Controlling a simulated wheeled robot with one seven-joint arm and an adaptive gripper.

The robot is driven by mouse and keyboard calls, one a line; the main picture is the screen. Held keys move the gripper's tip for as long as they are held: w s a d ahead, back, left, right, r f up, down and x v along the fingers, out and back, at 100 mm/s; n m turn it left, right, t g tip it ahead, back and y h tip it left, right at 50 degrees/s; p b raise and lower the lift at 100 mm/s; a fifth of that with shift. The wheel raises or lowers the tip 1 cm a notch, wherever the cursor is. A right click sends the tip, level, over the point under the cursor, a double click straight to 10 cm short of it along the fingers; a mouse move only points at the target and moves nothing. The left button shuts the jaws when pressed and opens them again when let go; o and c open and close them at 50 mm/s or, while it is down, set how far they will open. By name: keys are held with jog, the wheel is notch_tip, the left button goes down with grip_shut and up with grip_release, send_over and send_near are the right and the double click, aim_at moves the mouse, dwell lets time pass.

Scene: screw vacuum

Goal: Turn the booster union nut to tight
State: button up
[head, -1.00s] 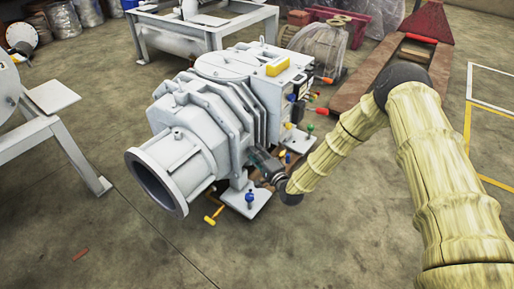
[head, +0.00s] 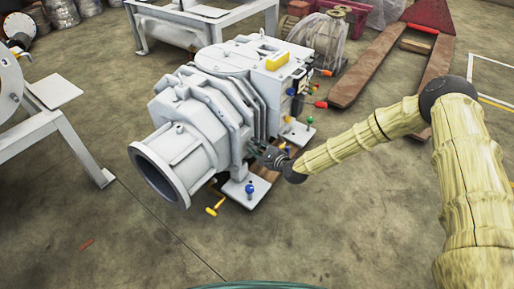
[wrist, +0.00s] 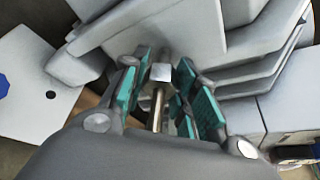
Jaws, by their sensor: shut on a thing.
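The grey-white vacuum booster (head: 215,110) stands in the middle of the head view, with its large round flange facing front left. My gripper (head: 255,151) reaches its right side from the right, low on the ribbed casing. In the wrist view my gripper (wrist: 160,95) has its teal-padded fingers on both sides of a small silver block, which I take as the union nut (wrist: 162,73), and is shut on it. A thin metal rod (wrist: 156,108) runs from the nut back between the fingers. In the head view the nut is too small and covered to make out.
A blue knob (head: 250,189) and a yellow handle (head: 215,207) sit low by the booster's foot plate. Red, green and yellow levers stick out at its right. White frames (head: 60,130) stand left.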

dwell(0.4)
jog(key=o, duration=1)
jog(key=shift+o, duration=0.2)
jog(key=shift+d, duration=0.1)
jog(key=v, duration=1.2)
jog(key=shift+w+r, duration=0.1)
